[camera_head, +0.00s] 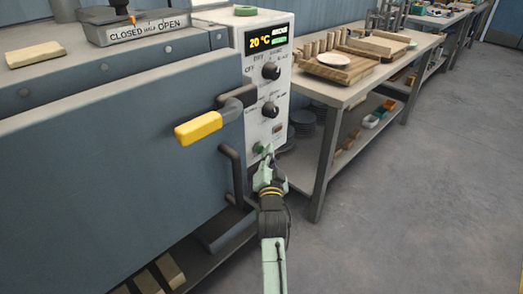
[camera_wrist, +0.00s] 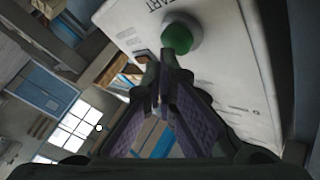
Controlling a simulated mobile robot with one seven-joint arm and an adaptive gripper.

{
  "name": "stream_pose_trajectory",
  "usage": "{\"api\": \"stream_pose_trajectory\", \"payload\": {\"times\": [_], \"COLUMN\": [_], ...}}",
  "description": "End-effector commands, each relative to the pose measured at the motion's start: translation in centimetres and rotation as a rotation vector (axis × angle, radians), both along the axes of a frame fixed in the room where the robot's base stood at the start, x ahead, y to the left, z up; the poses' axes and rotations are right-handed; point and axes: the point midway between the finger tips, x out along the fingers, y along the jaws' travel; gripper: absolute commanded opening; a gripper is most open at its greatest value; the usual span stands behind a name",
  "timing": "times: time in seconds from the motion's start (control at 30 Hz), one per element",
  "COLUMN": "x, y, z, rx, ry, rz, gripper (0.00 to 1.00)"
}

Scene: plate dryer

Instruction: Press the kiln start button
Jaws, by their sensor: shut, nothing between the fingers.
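The kiln (camera_head: 110,165) is a large blue-grey box with a white control panel (camera_head: 262,88) on its right side. The green start button (camera_head: 259,148) sits low on the panel, and it shows large in the wrist view (camera_wrist: 182,33) below the letters "START". My gripper (camera_head: 268,158) is shut and empty, close to the button in the head view. In the wrist view my gripper's fingertips (camera_wrist: 168,62) are just below and left of the button and overlap its lower edge. I cannot tell whether they touch it.
A yellow-handled door lever (camera_head: 199,129) and a dark vertical handle (camera_head: 233,172) stick out left of my gripper. A workbench (camera_head: 345,90) with a wooden rack and a plate stands to the right. The floor (camera_head: 420,190) at right is clear.

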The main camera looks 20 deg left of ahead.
Motion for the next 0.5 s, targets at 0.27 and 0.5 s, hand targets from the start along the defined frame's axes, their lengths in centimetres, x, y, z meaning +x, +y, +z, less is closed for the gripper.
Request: {"api": "stream_pose_trajectory", "payload": {"times": [0.27,0.5], "x": [0.13,0.22], "y": [0.31,0.59], "z": [0.02,0.02], "rx": [0.000,0.000], "ry": [0.000,0.000], "rz": [0.000,0.000], "gripper": [0.00,0.00]}}
